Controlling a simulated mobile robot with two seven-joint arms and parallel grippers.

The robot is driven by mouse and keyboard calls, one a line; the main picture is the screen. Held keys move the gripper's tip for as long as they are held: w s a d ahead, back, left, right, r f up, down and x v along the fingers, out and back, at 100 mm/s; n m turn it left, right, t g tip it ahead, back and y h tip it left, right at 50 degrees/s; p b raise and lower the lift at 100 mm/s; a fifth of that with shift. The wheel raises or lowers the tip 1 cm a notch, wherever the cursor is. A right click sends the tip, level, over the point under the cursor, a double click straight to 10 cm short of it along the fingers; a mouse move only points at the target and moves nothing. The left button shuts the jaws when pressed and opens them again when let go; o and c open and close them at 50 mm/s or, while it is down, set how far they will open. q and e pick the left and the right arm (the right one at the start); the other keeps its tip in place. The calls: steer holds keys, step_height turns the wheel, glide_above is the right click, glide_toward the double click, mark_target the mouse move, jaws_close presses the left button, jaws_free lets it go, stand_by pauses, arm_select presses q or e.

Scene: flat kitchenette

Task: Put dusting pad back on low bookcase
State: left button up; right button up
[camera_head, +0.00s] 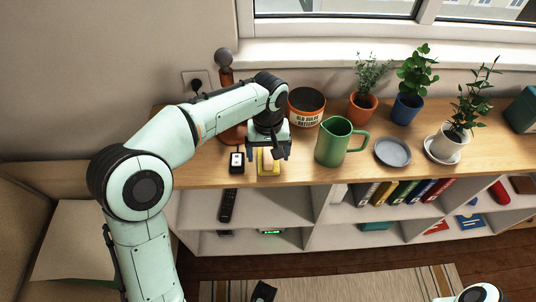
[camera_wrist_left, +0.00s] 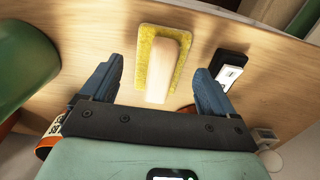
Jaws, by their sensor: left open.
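The dusting pad, a yellow pad (camera_wrist_left: 145,50) with a pale wooden handle (camera_wrist_left: 164,70), lies on the wooden top of the low bookcase (camera_head: 330,178). In the head view the pad (camera_head: 267,168) shows just in front of my left gripper (camera_head: 268,156). In the left wrist view my left gripper (camera_wrist_left: 157,88) is open, with its blue fingers apart on either side of the handle's near end. The fingers do not touch the handle.
A black device with a white face (camera_head: 237,160) lies left of the pad. A green pitcher (camera_head: 333,142) stands to its right, with a labelled pot (camera_head: 306,108) behind. A grey dish (camera_head: 393,151) and several potted plants stand farther right. Shelves below hold books and a remote (camera_head: 228,205).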

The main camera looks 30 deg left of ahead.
mark_target(268, 154)
arm_select(q)
step_height(268, 154, up, 10)
steer(key=p, duration=0.2)
stand_by(0.5)
